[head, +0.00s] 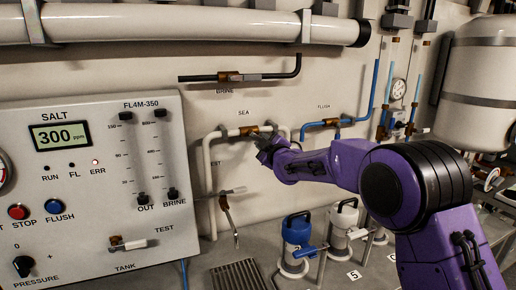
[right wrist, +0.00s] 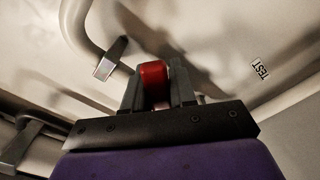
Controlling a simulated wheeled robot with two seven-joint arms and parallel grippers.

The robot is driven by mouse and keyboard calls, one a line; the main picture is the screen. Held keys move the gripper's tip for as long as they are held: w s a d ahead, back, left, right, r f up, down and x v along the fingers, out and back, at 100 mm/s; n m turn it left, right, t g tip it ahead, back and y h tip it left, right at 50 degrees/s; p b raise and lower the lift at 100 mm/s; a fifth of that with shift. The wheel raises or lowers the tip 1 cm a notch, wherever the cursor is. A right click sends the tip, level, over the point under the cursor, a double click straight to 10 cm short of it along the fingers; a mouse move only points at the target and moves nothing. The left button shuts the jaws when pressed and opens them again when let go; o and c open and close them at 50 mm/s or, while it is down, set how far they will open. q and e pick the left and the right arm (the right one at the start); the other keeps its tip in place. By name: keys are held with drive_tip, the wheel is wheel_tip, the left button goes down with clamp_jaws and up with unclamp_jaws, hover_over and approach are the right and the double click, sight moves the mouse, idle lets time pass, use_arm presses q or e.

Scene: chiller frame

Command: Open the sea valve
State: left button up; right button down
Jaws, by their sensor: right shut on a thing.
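The sea valve (head: 253,130) is a brass body on a white pipe below the SEA label (head: 243,113) in the head view. My right gripper (head: 266,146) is at the right side of this valve, and it hides part of it. In the right wrist view its two dark fingers (right wrist: 158,95) are shut on a red piece (right wrist: 153,76), which looks like the end of a handle. I cannot tell from the head view how the handle stands, as the gripper covers it. My left gripper is in neither view.
A brine valve (head: 225,77) is above and a flush valve (head: 325,123) is to the right. A test valve with a lever (head: 232,191) is below left. The control panel (head: 95,190) reads 300 ppm with the ERR light lit. Blue and white canisters (head: 298,240) stand below.

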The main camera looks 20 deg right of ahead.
drive_tip(key=r+n, duration=0.1)
drive_tip(key=n, duration=0.2)
drive_tip(key=r+n+b, duration=0.1)
drive_tip(key=n, duration=0.1)
drive_tip(key=d+r+n+b, duration=0.1)
drive_tip(key=n, duration=0.2)
drive_tip(key=shift+d+r+n, duration=0.1)
drive_tip(key=shift+r+n, duration=0.2)
drive_tip(key=shift+r, duration=0.3)
drive_tip(key=c, duration=1)
unclamp_jaws()
drive_tip(key=shift+f, duration=0.1)
